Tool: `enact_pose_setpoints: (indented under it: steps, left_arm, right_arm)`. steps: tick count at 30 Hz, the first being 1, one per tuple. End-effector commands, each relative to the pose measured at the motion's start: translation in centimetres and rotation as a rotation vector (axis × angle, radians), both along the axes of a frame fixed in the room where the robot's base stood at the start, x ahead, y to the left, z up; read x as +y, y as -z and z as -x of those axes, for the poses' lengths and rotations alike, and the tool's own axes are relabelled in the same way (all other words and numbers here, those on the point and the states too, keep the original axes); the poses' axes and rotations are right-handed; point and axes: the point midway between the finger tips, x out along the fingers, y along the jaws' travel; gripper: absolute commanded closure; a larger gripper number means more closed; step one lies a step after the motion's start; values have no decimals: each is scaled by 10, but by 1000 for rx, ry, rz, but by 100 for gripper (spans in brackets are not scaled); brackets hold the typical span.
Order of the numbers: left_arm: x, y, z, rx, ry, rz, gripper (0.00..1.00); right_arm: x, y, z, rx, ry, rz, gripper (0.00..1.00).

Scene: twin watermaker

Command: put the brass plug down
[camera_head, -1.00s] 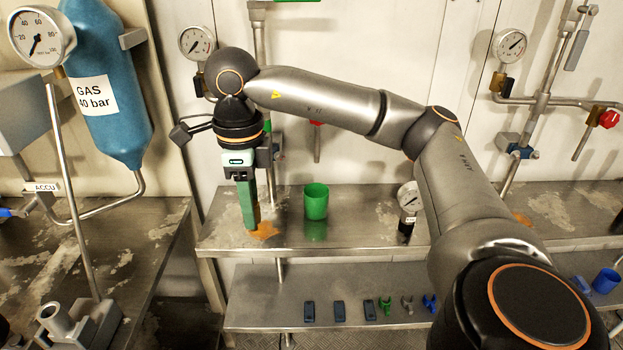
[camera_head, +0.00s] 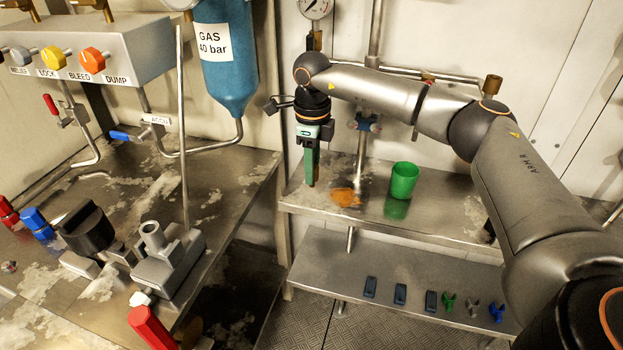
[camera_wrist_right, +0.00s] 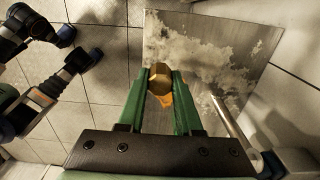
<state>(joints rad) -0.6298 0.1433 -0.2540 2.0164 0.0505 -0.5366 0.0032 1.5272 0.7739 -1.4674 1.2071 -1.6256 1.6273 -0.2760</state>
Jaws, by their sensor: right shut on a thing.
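The brass plug (camera_wrist_right: 160,76) is a small gold-coloured faceted piece at the fingertips in the right wrist view. My right gripper (camera_wrist_right: 160,85) has long green fingers and is shut on the plug. In the head view this gripper (camera_head: 311,183) points straight down at the left end of the upper metal shelf (camera_head: 450,212). The plug is barely discernible there, and I cannot tell whether it touches the shelf. My left gripper is not in view.
An orange-brown patch (camera_head: 345,197) lies right of the gripper, and a green cup (camera_head: 404,180) stands beyond it. A lower shelf (camera_head: 330,262) holds several small blocks and clips. The blue gas cylinder (camera_head: 226,60) and a workbench (camera_head: 225,185) are left.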

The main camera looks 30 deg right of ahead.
Motion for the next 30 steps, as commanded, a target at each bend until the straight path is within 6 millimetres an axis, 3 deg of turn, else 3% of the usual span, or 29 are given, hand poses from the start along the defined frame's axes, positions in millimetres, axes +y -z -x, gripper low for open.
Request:
enact_pose_setpoints:
  steps: [4,10,21,22,30]
  left_arm:
    - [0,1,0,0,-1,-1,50]
    - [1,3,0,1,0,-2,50]
    - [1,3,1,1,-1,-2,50]
    - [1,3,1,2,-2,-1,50]
    - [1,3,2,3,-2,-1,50]
  right_arm:
    - [-1,8,-6,2,0,1,100]
    - [-2,36,-5,2,1,1,100]
    - [-1,41,-5,0,1,0,100]
    - [-1,41,-5,0,1,0,65]
    - [-1,40,-5,0,1,0,36]
